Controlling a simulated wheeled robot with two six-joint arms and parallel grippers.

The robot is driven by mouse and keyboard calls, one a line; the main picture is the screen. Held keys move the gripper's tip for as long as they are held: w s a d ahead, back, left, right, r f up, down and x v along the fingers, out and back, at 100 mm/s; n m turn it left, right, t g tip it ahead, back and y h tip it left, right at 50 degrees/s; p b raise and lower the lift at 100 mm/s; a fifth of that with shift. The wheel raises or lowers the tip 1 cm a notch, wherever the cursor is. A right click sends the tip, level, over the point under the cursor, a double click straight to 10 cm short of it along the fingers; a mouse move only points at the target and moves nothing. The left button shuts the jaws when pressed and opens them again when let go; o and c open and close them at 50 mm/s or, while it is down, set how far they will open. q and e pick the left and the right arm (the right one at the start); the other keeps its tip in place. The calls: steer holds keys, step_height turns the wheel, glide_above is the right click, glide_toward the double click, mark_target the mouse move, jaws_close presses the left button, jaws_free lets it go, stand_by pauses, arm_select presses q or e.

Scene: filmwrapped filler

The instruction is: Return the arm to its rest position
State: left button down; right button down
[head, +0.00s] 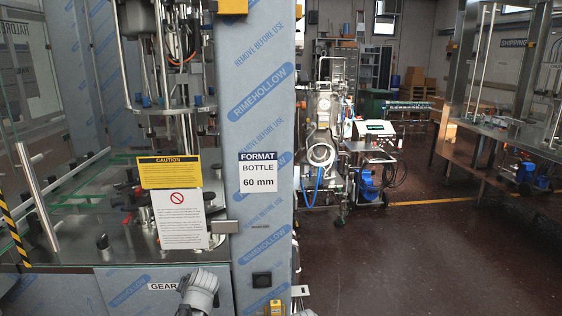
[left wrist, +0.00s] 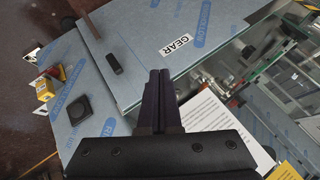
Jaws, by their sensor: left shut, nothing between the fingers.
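My left gripper (left wrist: 160,74) shows in the left wrist view, with its two dark fingers together and nothing between them. Beyond the fingertips is the film-wrapped machine cabinet (left wrist: 135,60) with its GEAR label (left wrist: 175,44). In the head view a grey jointed part of my arm (head: 198,290) rises at the bottom edge, in front of the cabinet's lower panel. The fingers do not show in the head view. My right gripper is in neither view.
The wrapped machine column (head: 262,110) stands close ahead, beside a glass-fronted work area. A white notice (head: 179,218) and a yellow caution sign (head: 169,172) hang on the front. A wheeled pump unit (head: 325,150) stands farther back. Open floor (head: 420,250) lies at right.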

arm_select(q)
steer(key=s+d+f+m+g+h, duration=0.1)
steer(key=s+d+f+g+h, duration=0.1)
steer(key=s+d, duration=0.9)
steer(key=s+d+f+m+g+h, duration=0.1)
steer(key=s+d+f+g, duration=0.3)
steer(key=s+d, duration=0.8)
steer(key=shift+s+d+g+h, duration=0.3)
steer(key=shift+d+g+h, duration=0.1)
steer(key=shift+h, duration=0.4)
